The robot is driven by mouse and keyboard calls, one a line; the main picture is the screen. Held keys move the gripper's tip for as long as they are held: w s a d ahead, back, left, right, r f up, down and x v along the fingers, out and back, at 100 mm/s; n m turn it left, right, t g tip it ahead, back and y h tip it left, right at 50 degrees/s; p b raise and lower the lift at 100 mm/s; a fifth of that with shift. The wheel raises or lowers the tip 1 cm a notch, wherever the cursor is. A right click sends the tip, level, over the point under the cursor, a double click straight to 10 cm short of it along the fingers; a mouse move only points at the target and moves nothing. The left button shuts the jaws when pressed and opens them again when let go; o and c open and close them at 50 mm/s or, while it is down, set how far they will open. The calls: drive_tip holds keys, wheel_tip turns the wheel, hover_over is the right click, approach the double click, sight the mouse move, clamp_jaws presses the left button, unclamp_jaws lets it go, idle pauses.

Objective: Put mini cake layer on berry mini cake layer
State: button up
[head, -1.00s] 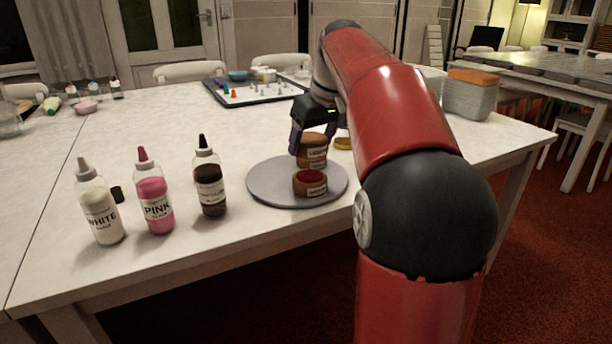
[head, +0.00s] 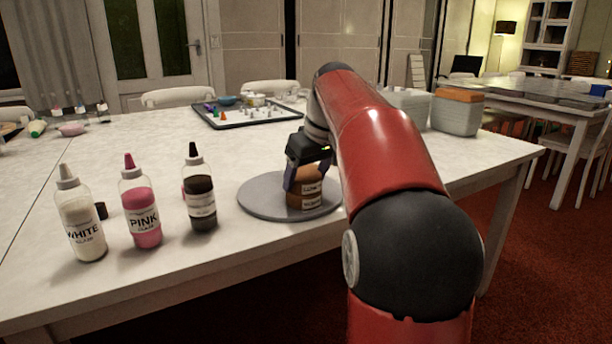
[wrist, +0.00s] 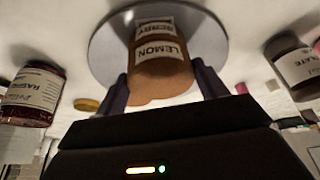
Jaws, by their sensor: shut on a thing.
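My gripper (head: 308,177) is shut on a tan mini cake layer (wrist: 163,78) labelled LEMON, with a finger on each side of it. The same layer also shows in the head view (head: 305,177). The berry mini cake layer (wrist: 153,30), labelled BERRY, is directly beneath it on the grey turntable (head: 258,198). The two layers look lined up as one stack, with no clear gap between them. I cannot tell whether the lemon layer bears fully on the berry one. The berry layer's red top is hidden.
White (head: 82,222), pink (head: 141,215) and dark chocolate (head: 201,196) bottles stand left of the turntable. A tray (head: 250,114) with small coloured pieces lies behind. A grey box (head: 456,114) stands at the right. The table's front edge is close to the turntable.

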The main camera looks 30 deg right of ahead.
drive_tip(key=o, duration=1)
drive_tip(key=shift+c, duration=0.2)
drive_tip(key=shift+s+r+p, duration=0.1)
drive_tip(key=shift+r+p, duration=0.2)
drive_tip(key=shift+r, duration=0.2)
drive_tip(key=p+v, duration=0.2)
drive_tip(key=v, duration=0.9)
drive_tip(key=shift+r, duration=0.15)
drive_tip(key=s+a+f+m, duration=0.1)
drive_tip(key=s+a+f, duration=0.65)
drive_tip(key=a, duration=0.25)
drive_tip(key=s+a+f, duration=0.3)
drive_tip(key=s+f, duration=0.4)
drive_tip(key=f, duration=0.1)
drive_tip(key=s+a+f+m+t, duration=0.1)
drive_tip(key=s+a+f, duration=0.2)
drive_tip(key=s+f, duration=0.3)
wheel_tip(320, 180, down, 3)
drive_tip(key=shift+s+a+f+h, duration=0.1)
drive_tip(key=shift+s+a+h, duration=0.15)
drive_tip(key=shift+s+h, duration=0.15)
